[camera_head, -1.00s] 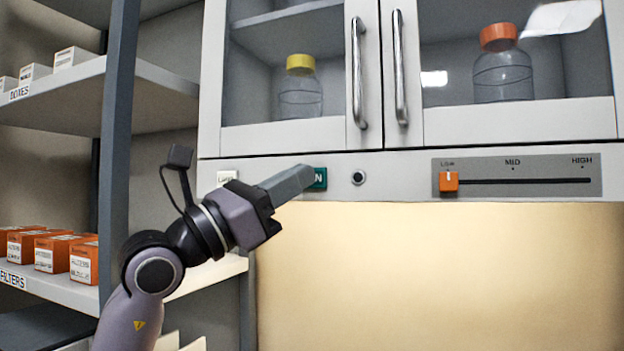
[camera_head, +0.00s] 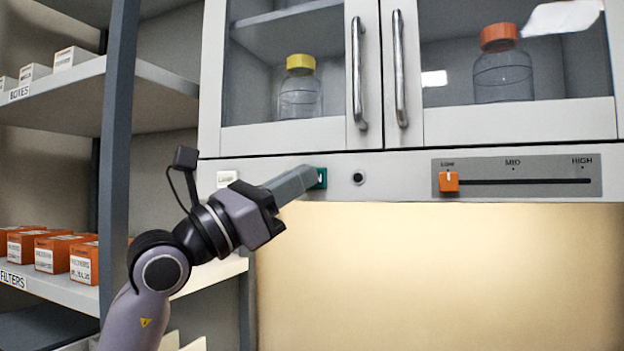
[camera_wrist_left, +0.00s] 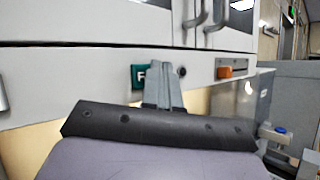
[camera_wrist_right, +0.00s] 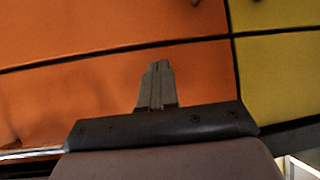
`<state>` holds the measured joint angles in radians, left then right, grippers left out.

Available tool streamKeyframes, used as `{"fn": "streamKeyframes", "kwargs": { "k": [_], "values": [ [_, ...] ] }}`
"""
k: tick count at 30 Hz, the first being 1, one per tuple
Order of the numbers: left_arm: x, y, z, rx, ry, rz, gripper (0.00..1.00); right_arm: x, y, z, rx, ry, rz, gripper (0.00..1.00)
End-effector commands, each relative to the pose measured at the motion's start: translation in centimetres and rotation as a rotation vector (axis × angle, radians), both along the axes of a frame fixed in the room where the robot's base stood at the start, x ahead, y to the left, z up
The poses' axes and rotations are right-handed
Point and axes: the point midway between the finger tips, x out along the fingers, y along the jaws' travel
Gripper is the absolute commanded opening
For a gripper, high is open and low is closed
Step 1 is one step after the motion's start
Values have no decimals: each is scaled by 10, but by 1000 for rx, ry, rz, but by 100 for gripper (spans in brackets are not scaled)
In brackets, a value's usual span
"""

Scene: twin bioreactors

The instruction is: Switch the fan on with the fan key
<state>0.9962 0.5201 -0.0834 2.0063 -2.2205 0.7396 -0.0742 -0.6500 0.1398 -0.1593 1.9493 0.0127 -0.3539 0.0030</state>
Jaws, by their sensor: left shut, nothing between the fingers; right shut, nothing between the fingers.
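The green fan key (camera_head: 321,179) is on the pale strip under the cabinet doors. My left gripper (camera_head: 306,176) is shut and empty, its fingertips at the key and covering most of it in the head view. In the left wrist view the key (camera_wrist_left: 138,76) shows its letter F left of the closed fingers (camera_wrist_left: 162,68), which hide its right part. I cannot tell whether the fingertips touch it or whether it is pressed in. My right gripper (camera_wrist_right: 157,68) shows only in the right wrist view, shut and empty in front of orange and yellow surfaces.
A white light key (camera_head: 227,178) is left of the fan key. A round black socket (camera_head: 358,178) and a slider with an orange knob (camera_head: 449,182) at LOW are to its right. Cabinet handles (camera_head: 400,70) stick out above. A shelf post (camera_head: 118,150) stands at the left.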

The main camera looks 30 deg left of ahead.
Motion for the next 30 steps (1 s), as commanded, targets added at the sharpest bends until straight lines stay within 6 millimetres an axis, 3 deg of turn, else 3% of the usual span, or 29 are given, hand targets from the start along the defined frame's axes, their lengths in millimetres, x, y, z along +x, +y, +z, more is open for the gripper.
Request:
{"fn": "streamKeyframes", "kwargs": {
  "k": [20, 30],
  "values": [
    [6, 0, 0, 0, -1, 0, 0, 0, 0, 1, 0, 0, 0, 0],
    [-6, 0, -1, 1, -2, 1, 0, 0, 0, -2, 0, 0, 0, 0]
  ]
}}
